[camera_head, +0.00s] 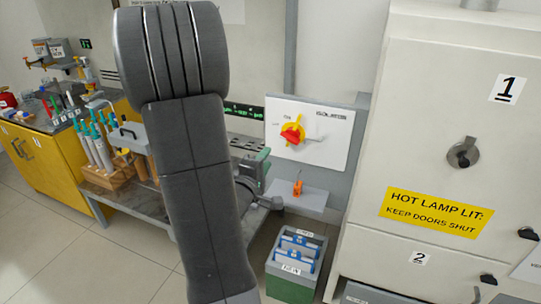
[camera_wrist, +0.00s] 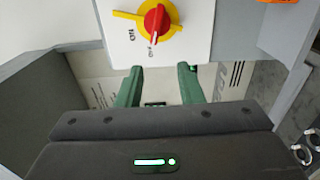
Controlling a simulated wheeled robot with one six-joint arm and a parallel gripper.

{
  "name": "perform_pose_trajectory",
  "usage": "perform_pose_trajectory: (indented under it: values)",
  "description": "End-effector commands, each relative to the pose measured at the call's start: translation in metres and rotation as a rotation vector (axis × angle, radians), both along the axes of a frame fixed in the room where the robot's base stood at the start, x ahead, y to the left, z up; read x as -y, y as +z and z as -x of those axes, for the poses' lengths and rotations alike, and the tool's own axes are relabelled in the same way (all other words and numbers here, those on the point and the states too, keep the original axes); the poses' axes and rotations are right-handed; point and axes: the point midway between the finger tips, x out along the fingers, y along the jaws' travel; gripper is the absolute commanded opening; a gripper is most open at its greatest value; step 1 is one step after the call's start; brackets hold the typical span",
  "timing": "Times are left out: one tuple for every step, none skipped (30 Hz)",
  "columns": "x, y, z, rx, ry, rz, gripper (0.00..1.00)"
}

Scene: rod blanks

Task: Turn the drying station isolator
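The isolator is a red rotary knob (camera_head: 292,134) with yellow behind it on a white panel (camera_head: 330,150). In the wrist view the red knob (camera_wrist: 156,21) is at the top, beyond my fingertips, with small lettering beside it that is hard to read. My gripper (camera_wrist: 160,76) shows two green fingers set well apart, with nothing held between them. The fingers look apart from the knob.
An orange padlock-like item (camera_head: 298,187) stands on a small shelf (camera_head: 308,202) below the panel. A large white cabinet (camera_head: 430,130) stands close on the right. A grey-green bin (camera_head: 290,288) is on the floor. A cluttered bench (camera_head: 100,190) is to the left.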

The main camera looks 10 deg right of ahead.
Motion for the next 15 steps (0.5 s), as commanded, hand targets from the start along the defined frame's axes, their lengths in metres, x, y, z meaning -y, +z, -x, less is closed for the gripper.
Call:
perform_pose_trajectory:
  values:
    - [-0.0018, -0.0002, 0.0026, 0.000, 0.000, 0.000, 0.34]
    - [-0.0023, -0.0001, 0.0037, 0.000, 0.000, 0.000, 0.34]
    - [-0.0029, 0.0000, 0.0048, 0.000, 0.000, 0.000, 0.34]
    - [-0.0032, 0.0000, 0.0052, 0.000, 0.000, 0.000, 0.34]
    - [-0.0033, 0.0000, 0.0055, 0.000, 0.000, 0.000, 0.34]
    - [-0.0034, 0.0001, 0.0057, 0.000, 0.000, 0.000, 0.34]
    - [-0.0033, 0.0001, 0.0056, 0.000, 0.000, 0.000, 0.34]
    - [-0.0033, 0.0001, 0.0056, 0.000, 0.000, 0.000, 0.34]
    - [-0.0033, 0.0001, 0.0055, 0.000, 0.000, 0.000, 0.34]
    - [-0.0032, 0.0001, 0.0054, 0.000, 0.000, 0.000, 0.34]
    - [-0.0032, 0.0001, 0.0054, 0.000, 0.000, 0.000, 0.34]
    - [-0.0032, 0.0001, 0.0053, 0.001, 0.000, -0.001, 0.26]
    - [-0.0030, 0.0002, 0.0053, 0.003, -0.001, -0.004, 0.20]
    - [-0.0027, 0.0003, 0.0053, 0.008, -0.002, -0.012, 0.14]
    - [-0.0021, 0.0006, 0.0051, 0.021, -0.006, -0.029, 0.06]
